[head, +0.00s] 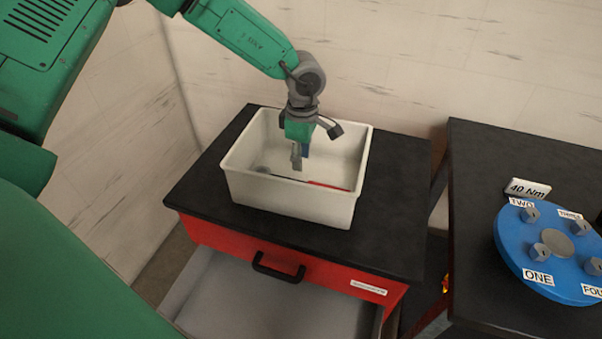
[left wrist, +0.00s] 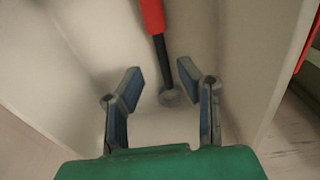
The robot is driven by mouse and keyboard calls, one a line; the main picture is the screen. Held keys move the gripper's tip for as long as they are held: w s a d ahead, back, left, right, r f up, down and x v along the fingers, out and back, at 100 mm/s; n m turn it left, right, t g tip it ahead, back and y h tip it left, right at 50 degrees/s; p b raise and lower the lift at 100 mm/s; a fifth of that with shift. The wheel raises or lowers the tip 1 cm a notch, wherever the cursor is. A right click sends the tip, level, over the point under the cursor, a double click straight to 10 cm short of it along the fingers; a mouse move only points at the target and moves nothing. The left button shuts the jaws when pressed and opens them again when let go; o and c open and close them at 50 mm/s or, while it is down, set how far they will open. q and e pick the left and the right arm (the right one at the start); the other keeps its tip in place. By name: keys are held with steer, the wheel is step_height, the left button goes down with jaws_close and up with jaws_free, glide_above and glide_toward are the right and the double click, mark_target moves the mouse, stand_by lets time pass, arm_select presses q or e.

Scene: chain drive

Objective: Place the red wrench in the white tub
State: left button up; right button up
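The white tub (head: 293,203) stands on the black top of a red drawer cabinet. The red wrench (head: 328,186) lies inside the tub, mostly hidden behind the near wall in the head view. In the left wrist view the wrench (left wrist: 153,18) shows a red handle, a dark shaft and a grey round end on the tub floor. My left gripper (head: 301,160) points down into the tub. In the left wrist view its blue-padded fingers (left wrist: 155,88) are spread apart with nothing between them, on either side of the wrench's grey end. My right gripper is not in view.
The red cabinet's drawer (head: 255,290) is pulled open below the tub and looks empty. At right, a black table (head: 500,160) holds a blue disc (head: 535,262) with numbered labels and a "40 Nm" sign (head: 528,188). A wall stands close behind.

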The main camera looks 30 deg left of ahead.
arm_select(q)
steer(key=shift+r, duration=1.8)
